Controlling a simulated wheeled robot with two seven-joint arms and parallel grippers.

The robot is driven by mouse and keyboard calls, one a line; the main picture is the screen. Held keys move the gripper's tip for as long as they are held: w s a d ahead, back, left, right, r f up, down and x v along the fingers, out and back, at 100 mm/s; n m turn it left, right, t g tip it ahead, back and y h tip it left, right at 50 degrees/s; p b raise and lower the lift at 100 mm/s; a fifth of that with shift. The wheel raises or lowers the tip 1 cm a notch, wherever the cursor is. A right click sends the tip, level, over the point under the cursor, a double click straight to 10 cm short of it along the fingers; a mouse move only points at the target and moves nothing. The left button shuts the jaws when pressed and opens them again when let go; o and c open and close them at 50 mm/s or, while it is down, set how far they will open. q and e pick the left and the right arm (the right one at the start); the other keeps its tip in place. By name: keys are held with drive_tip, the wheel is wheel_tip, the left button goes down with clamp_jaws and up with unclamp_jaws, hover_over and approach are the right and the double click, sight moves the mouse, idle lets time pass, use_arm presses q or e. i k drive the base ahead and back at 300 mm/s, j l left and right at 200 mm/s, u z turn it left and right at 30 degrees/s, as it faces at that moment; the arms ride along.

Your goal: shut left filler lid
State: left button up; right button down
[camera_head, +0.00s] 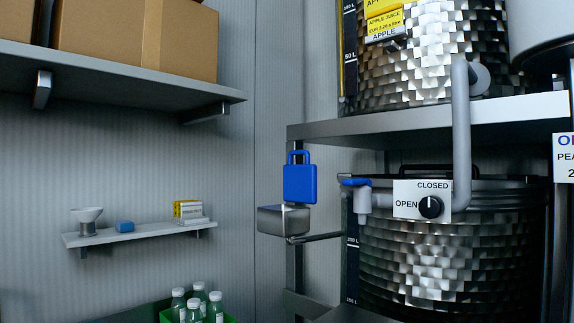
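A small metal box (283,220) is held on a bracket at the left post of the metal rack. A blue plate with a handle loop (300,183) stands upright at the box's back edge, like a raised lid. It looks like the left filler lid, but I cannot tell for sure. A blue-handled tap (354,182) sits to its right, in front of the lower steel tank (445,250). Neither of my grippers is in view.
A dial (430,207) marked OPEN and CLOSED is by a grey pipe (461,130). An upper tank (430,70) stands on the rack shelf (400,125). A small wall shelf (140,234) holds a funnel cup (88,219). Bottles (196,305) stand in a green crate below.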

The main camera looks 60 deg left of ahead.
sight(300, 181)
drive_tip(key=j+u, duration=0.2)
drive_tip(key=u, duration=0.3)
drive_tip(key=j+u, duration=0.25)
drive_tip(key=u, duration=0.2)
drive_tip(key=j+u, duration=0.2)
drive_tip(key=u, duration=0.3)
